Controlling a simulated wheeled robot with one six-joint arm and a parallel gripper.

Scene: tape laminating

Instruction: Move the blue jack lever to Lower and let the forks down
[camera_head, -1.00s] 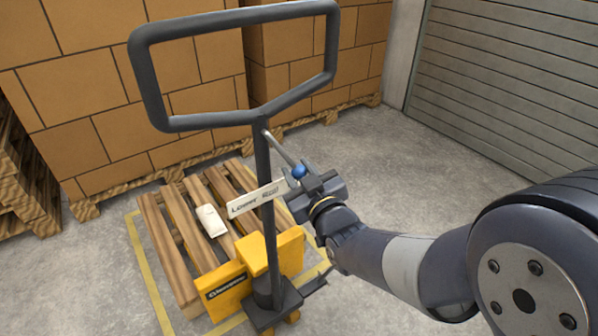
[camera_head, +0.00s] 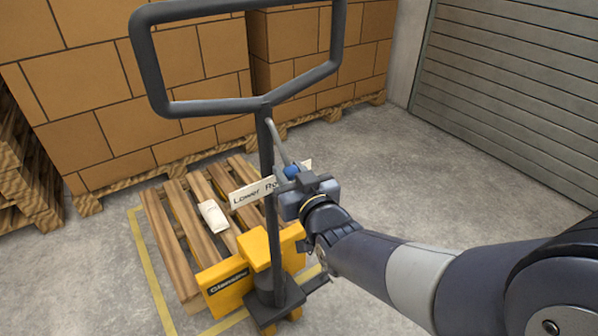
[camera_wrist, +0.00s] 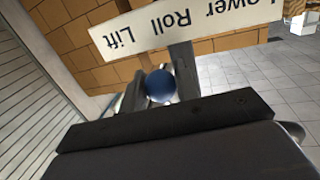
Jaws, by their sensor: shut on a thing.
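The blue jack lever knob (camera_head: 291,170) sits at the end of a thin grey rod (camera_head: 279,143) joined to the dark tow handle (camera_head: 266,170). My gripper (camera_head: 292,180) is shut on the knob, just right of the handle post. In the wrist view the blue knob (camera_wrist: 160,86) shows beyond the dark gripper body. The label plate (camera_head: 250,193) reads Lower at its left; my gripper covers part of its right side. In the wrist view the plate (camera_wrist: 180,27) reads Lower, Roll, Lift upside down. The yellow pallet jack (camera_head: 228,287) stands at a wooden pallet (camera_head: 180,240); its forks are hidden.
A small pale packet (camera_head: 213,216) lies on the pallet. Stacked brown cartons (camera_head: 90,90) stand behind, and a grey shutter (camera_head: 520,100) is at the right. Yellow floor lines (camera_head: 150,270) border the pallet. Concrete floor (camera_head: 380,170) is clear at right.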

